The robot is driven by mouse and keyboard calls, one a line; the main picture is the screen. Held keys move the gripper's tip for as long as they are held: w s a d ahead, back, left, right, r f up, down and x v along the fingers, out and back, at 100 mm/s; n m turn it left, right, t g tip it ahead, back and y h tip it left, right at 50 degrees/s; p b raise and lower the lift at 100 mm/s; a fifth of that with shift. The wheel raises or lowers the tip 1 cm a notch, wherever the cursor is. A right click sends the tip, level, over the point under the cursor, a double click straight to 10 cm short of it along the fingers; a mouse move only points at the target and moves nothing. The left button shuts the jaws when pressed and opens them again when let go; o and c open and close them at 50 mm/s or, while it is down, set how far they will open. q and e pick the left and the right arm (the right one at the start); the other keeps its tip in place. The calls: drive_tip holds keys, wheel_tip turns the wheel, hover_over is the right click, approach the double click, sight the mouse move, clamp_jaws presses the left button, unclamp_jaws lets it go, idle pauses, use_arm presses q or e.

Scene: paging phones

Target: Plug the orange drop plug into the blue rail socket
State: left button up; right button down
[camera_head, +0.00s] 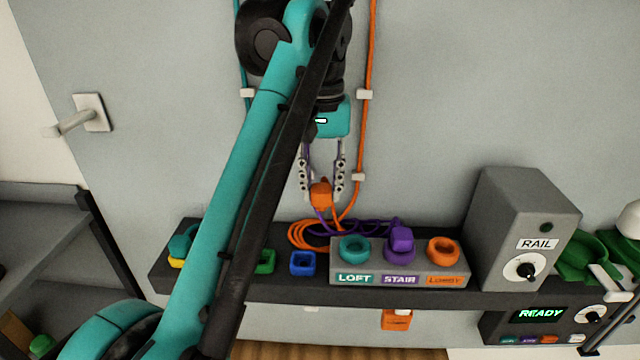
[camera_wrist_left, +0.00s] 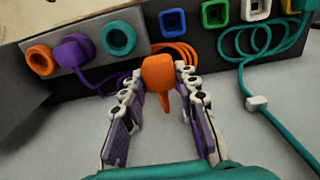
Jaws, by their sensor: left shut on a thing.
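My left gripper (camera_head: 321,187) is shut on the orange drop plug (camera_head: 321,196) and holds it in front of the wall, above the shelf. In the left wrist view the plug (camera_wrist_left: 159,74) sits between the fingertips of the gripper (camera_wrist_left: 160,82), with its narrow end toward the camera. The blue rail socket (camera_head: 303,263) is a square ring on the shelf, below and left of the plug in the head view. It also shows in the left wrist view (camera_wrist_left: 173,22), beyond the plug and apart from it. It looks empty. My right gripper is not visible.
A grey block (camera_head: 400,265) labelled LOFT, STAIR and LOBBY has a purple plug (camera_head: 401,237) in its middle ring. A green socket (camera_head: 265,262) stands left of the blue one. Orange and purple cords coil behind. A grey RAIL box (camera_head: 520,215) stands right.

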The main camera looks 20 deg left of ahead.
use_arm(q)
drive_tip(key=shift+r+p, duration=0.45)
drive_tip(key=shift+r, duration=0.05)
drive_tip(key=shift+f, duration=0.1)
drive_tip(key=shift+s+a, duration=0.25)
drive_tip(key=shift+s, duration=0.15)
drive_tip(key=s+a, duration=0.1)
drive_tip(key=s, duration=0.2)
drive_tip(key=shift+s+a+b, duration=0.15)
drive_tip(key=shift+a+b, duration=0.25)
